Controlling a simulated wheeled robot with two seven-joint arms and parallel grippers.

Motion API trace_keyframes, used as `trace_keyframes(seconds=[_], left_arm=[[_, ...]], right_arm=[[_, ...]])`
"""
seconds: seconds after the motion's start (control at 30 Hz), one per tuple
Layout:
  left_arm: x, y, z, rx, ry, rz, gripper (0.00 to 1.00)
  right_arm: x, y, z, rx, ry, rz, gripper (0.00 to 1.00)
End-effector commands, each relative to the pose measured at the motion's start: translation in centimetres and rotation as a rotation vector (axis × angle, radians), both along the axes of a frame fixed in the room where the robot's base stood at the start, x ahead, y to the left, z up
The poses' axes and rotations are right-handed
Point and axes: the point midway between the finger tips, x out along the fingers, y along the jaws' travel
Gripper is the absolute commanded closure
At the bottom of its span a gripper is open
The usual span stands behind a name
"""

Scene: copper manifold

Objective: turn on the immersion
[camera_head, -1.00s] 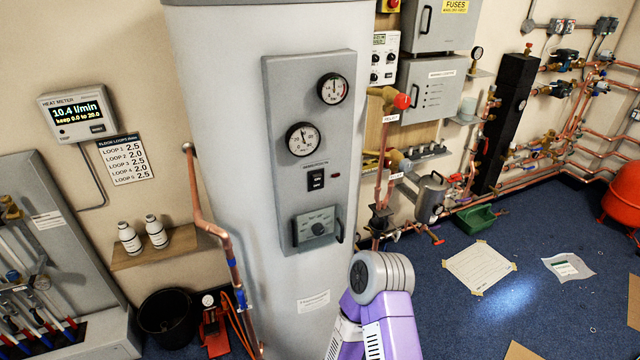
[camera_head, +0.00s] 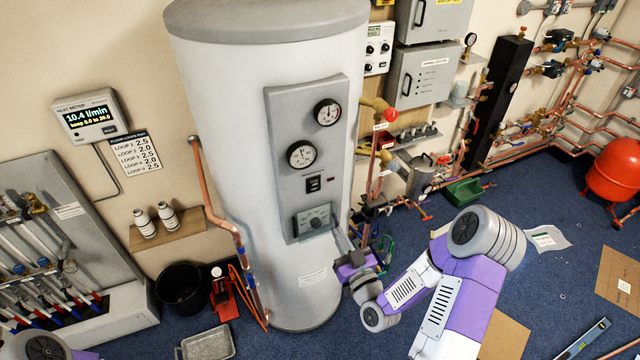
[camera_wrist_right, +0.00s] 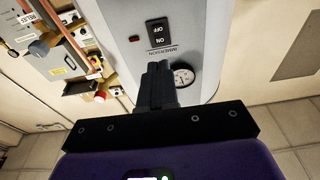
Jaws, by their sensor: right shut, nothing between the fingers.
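The immersion switch (camera_head: 313,184) is a small black rocker on the grey panel (camera_head: 340,110) of the white cylinder (camera_head: 225,110). In the right wrist view the switch (camera_wrist_right: 159,35) appears upside down, marked OFF and ON, with the IMMERSION label beside it. A small dark red lamp (camera_wrist_right: 134,40) sits next to it. My right gripper (camera_head: 338,234) is near the lower right of the panel, below the switch. Its fingers (camera_wrist_right: 157,70) are shut and empty, pointing at the panel; I cannot tell their exact gap from it. My left gripper is out of view.
Two round gauges (camera_head: 301,154) sit above the switch and a dial unit (camera_head: 315,220) below it. Copper pipes (camera_head: 215,215) run down the cylinder's left side. Valves and pipework (camera_head: 385,150) stand close on the right. A black bucket (camera_head: 182,288) is on the floor.

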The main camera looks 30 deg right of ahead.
Motion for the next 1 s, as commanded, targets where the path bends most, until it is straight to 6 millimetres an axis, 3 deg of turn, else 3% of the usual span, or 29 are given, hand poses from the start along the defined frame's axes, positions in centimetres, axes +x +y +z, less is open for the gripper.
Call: trace_keyframes(seconds=[0.1, 0.53, 0.67, 1.0], left_arm=[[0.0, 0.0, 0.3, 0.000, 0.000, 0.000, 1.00], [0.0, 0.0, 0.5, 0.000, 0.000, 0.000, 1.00], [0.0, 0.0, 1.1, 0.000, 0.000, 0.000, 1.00], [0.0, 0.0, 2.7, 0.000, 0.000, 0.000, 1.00]], right_arm=[[-0.2, -0.4, 0.8, -0.011, -0.024, -0.011, 1.00], [0.7, -0.4, 1.0, -0.010, -0.026, -0.009, 1.00], [2.6, -0.5, 1.5, -0.008, -0.027, -0.008, 1.00], [9.7, -1.0, 2.9, -0.009, -0.025, -0.011, 1.00]])
